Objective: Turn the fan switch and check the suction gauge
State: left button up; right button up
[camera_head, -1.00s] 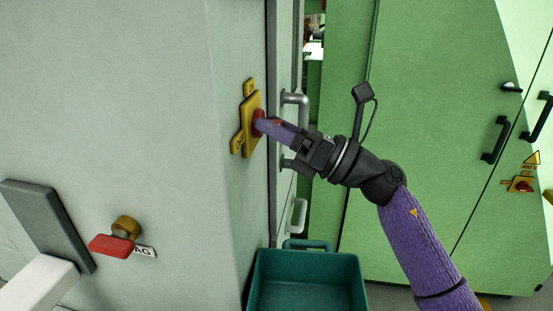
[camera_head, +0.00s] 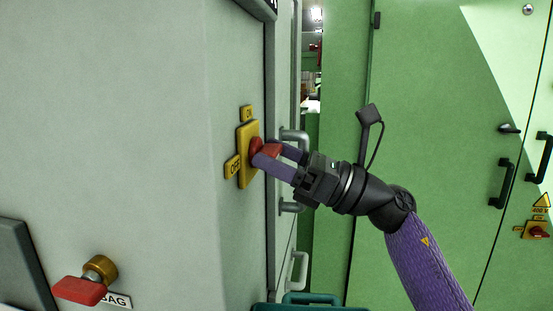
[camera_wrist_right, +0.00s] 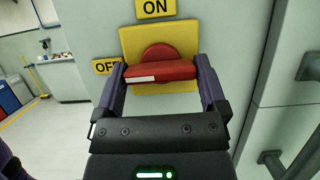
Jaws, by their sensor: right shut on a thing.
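The fan switch is a red rotary knob (camera_head: 272,150) on a yellow plate (camera_head: 245,172) on the pale grey cabinet side. An ON label (camera_head: 247,113) sits above it and an OFF label (camera_head: 233,167) to its left. My right gripper (camera_head: 269,153) is shut on the knob's bar. In the right wrist view the bar (camera_wrist_right: 170,70) lies nearly level between the fingers, its white mark (camera_wrist_right: 141,79) at the left end, on the OFF label's side (camera_wrist_right: 107,66). No suction gauge is recognisable. My left gripper is not in view.
A red-handled valve (camera_head: 80,290) with a brass body projects from the cabinet at lower left. Grey door handles (camera_head: 294,136) are close behind my right gripper. A teal crate (camera_head: 312,299) shows at the bottom edge. Green cabinets (camera_head: 430,100) stand at the right.

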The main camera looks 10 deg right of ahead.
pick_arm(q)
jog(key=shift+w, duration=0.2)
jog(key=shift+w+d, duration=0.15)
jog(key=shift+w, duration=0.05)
pick_arm(e)
jog(key=o, duration=0.9)
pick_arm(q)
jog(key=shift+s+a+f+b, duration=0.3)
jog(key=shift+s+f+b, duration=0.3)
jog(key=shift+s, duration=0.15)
pick_arm(e)
jog(key=v, duration=1)
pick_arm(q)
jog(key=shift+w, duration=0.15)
